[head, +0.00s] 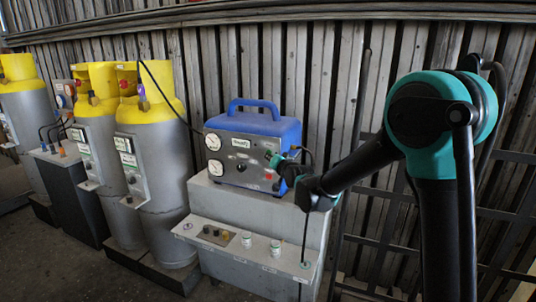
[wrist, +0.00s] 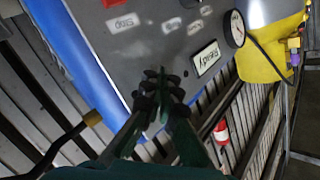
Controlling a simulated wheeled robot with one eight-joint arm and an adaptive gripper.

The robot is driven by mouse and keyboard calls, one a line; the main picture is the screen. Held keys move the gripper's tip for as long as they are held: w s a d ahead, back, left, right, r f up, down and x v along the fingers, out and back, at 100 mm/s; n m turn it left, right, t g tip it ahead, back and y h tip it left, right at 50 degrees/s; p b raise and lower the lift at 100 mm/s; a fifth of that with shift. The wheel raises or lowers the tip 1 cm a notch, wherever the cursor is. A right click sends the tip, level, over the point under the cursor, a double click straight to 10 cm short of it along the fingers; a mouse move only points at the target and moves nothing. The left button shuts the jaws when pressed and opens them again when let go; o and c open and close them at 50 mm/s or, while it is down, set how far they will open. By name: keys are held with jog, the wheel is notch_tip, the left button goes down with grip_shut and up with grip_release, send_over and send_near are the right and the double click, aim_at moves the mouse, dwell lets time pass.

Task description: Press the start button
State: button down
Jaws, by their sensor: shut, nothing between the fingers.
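A blue housing (head: 252,122) with a handle and a grey front panel (head: 240,165) stands on a grey cabinet. In the wrist view the panel (wrist: 150,45) appears turned over, with blurred labels. A red button (head: 268,177) sits low on the panel's right; a red part (wrist: 112,3) shows at the wrist view's top edge. No start button can be clearly made out; the fingers cover part of the panel.
Two gauges (head: 213,154) are on the panel's left. The cabinet (head: 205,200) has a lower ledge with small knobs and jars. Yellow-topped grey cylinders (head: 150,150) stand left. A metal rack (head: 385,230) and corrugated wall are at right and behind.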

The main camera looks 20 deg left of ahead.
jog(key=shift+w, duration=0.3)
jog(key=shift+s, duration=0.55)
jog(key=shift+s+a, duration=0.15)
jog(key=shift+s, duration=1.3)
jog(key=shift+s+a, duration=0.1)
jog(key=shift+s, duration=1.35)
